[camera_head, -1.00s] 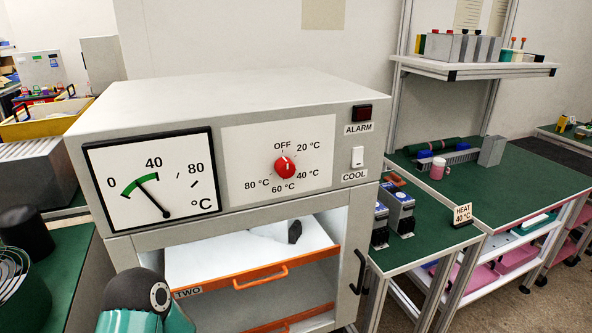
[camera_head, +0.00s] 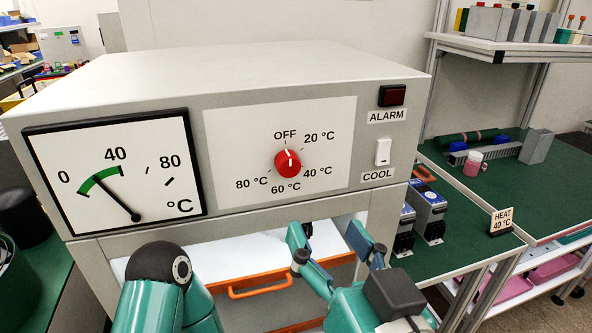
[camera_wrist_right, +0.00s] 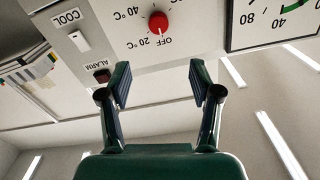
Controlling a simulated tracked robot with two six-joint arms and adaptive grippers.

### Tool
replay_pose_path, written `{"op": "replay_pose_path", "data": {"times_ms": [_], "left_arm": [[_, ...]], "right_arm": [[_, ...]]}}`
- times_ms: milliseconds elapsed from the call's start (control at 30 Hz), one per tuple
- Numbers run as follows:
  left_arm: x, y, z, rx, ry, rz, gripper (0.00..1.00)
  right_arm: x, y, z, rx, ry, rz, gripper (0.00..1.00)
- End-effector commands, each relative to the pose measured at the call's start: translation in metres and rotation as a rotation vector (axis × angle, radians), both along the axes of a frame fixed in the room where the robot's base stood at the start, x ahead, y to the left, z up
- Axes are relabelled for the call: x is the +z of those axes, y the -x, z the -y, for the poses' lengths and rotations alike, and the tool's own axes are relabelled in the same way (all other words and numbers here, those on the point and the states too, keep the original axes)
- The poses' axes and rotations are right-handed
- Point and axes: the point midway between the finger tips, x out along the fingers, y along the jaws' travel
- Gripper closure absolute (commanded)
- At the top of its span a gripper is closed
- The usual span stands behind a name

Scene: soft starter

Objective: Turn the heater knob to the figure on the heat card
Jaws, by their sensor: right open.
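The red heater knob (camera_head: 288,163) sits on the white panel of the grey heater cabinet (camera_head: 240,80). Its white mark points up at OFF, with 20, 40, 60 and 80 °C marked clockwise around it. The heat card (camera_head: 502,221) stands on the green bench at the right and reads HEAT 40 °C. My right gripper (camera_head: 327,236) is open and empty, below and slightly right of the knob, apart from it. In the right wrist view the knob (camera_wrist_right: 158,22) appears upside down beyond the open fingers (camera_wrist_right: 161,78). My left gripper is out of view.
A dial gauge (camera_head: 118,178) is left of the knob panel, its needle just left of 40. The COOL switch (camera_head: 383,152) and the dark red ALARM lamp (camera_head: 392,95) are on the right. An orange-handled tray (camera_head: 262,287) is below, partly hidden by my right arm.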

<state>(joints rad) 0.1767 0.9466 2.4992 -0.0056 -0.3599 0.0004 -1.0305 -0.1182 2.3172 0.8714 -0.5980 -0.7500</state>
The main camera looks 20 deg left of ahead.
Motion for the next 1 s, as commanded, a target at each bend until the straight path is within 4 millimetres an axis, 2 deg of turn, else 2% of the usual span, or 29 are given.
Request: {"op": "replay_pose_path", "data": {"times_ms": [200, 600, 800, 1000], "left_arm": [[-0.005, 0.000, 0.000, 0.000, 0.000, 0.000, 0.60], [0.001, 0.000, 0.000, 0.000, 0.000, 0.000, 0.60], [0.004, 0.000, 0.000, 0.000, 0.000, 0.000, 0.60], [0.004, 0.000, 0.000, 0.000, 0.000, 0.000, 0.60]], "right_arm": [[-0.003, -0.037, -0.021, -0.010, 0.004, -0.004, 0.36], [-0.002, -0.105, -0.066, -0.011, 0.003, -0.003, 0.36], [-0.001, -0.122, -0.078, -0.009, 0.003, -0.003, 0.36], [-0.001, -0.127, -0.081, -0.010, 0.001, -0.003, 0.36]]}}
